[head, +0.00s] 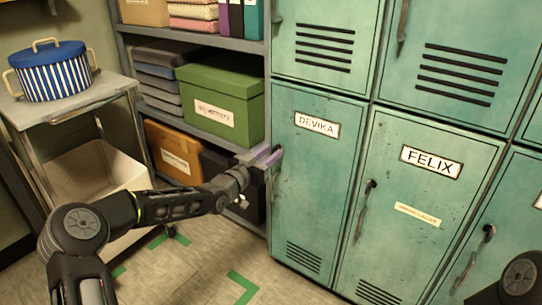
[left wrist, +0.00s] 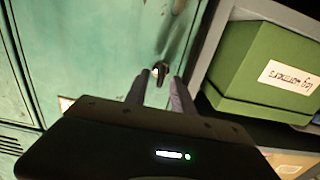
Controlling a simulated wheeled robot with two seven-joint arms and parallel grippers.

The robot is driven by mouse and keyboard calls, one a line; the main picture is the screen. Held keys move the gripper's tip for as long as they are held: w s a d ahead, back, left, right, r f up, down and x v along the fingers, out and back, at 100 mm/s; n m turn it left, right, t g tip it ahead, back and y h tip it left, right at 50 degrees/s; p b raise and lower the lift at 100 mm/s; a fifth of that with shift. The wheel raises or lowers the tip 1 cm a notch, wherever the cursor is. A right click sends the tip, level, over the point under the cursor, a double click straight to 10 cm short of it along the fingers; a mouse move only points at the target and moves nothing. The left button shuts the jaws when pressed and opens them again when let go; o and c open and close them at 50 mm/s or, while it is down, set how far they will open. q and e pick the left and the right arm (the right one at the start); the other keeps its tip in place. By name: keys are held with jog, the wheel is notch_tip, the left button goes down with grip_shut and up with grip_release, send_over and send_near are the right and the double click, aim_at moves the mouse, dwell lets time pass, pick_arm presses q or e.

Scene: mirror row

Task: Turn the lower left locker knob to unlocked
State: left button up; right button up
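The lower left locker (head: 311,190), labelled DEVIKA, is a closed teal door. Its small dark knob (head: 278,150) is at the door's left edge, partly hidden by my gripper in the head view. My left gripper (head: 268,158) is at this knob. In the left wrist view the knob (left wrist: 158,71) shows between the tips of my left gripper (left wrist: 160,77). The fingers are apart, with a gap on both sides of the knob. I cannot tell how far the fingers reach past it or which way the knob is turned. My right gripper is out of view.
The FELIX locker (head: 410,200) stands to the right, with upper lockers (head: 325,45) above. A shelf with a green box (head: 222,98) is close left of the DEVIKA door. A cart (head: 70,105) holding a striped pot (head: 50,75) stands farther left.

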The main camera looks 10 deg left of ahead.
pick_arm(q)
jog(key=shift+w+d, duration=0.15)
jog(key=shift+w, duration=0.2)
jog(key=shift+c, duration=0.4)
grip_shut()
